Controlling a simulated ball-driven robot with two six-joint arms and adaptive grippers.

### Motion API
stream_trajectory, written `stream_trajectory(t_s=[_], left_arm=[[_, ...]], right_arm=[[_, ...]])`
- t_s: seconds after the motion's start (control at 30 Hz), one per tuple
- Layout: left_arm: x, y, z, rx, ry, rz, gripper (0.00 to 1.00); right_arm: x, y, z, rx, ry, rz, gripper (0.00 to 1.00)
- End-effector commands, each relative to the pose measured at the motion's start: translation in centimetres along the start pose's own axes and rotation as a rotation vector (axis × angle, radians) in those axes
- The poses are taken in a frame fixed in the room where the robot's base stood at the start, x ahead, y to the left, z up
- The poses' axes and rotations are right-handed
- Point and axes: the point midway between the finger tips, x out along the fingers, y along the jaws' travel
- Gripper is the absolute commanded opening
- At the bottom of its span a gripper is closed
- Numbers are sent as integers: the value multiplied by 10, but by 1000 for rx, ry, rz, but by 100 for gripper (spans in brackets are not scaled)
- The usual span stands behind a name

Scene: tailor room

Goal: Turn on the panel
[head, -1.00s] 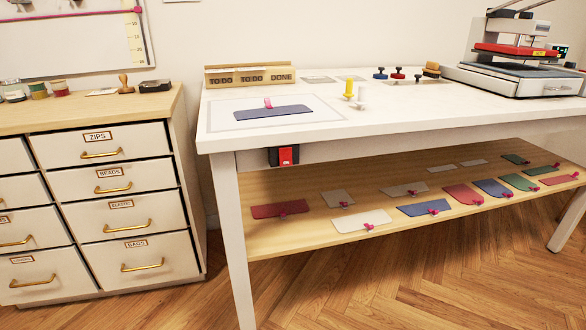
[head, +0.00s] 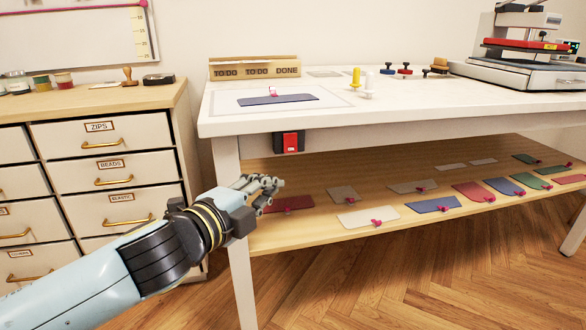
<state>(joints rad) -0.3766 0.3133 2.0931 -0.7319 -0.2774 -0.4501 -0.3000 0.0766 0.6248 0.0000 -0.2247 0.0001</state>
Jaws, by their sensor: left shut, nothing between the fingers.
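A small dark panel with a red switch face (head: 291,142) is fixed under the front edge of the white table (head: 430,112), near its left leg. My left gripper (head: 270,189) has come in from the lower left. It is shut and empty, in front of the shelf's left end and a little below and left of the panel, apart from it in the picture. The panel is fully visible. My right gripper is not in view.
A wooden shelf (head: 330,228) under the table holds several coloured cloth pieces. A drawer cabinet (head: 105,160) stands at left. The table's left leg (head: 240,285) is close to my left wrist. A heat press (head: 520,70) stands at the table's right. Open floor lies in front.

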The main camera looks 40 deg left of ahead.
Motion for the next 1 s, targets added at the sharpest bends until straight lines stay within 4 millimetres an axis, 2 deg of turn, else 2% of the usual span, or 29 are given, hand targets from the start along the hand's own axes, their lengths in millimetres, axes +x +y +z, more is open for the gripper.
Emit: stream_trajectory(t_s=[0.1, 0.37, 0.53, 0.67, 1.0], left_arm=[[-1, -12, -4, 19, 9, -24, 0], [-1, -12, -4, 17, 9, -24, 0], [10, -14, -4, 15, 8, -26, 0], [31, -16, -4, 13, 7, -27, 0], [103, -16, -5, 12, 8, -26, 0]], right_arm=[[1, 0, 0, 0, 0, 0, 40], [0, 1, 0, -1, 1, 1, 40], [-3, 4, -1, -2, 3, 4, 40], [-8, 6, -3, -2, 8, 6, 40], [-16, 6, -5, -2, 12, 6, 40]])
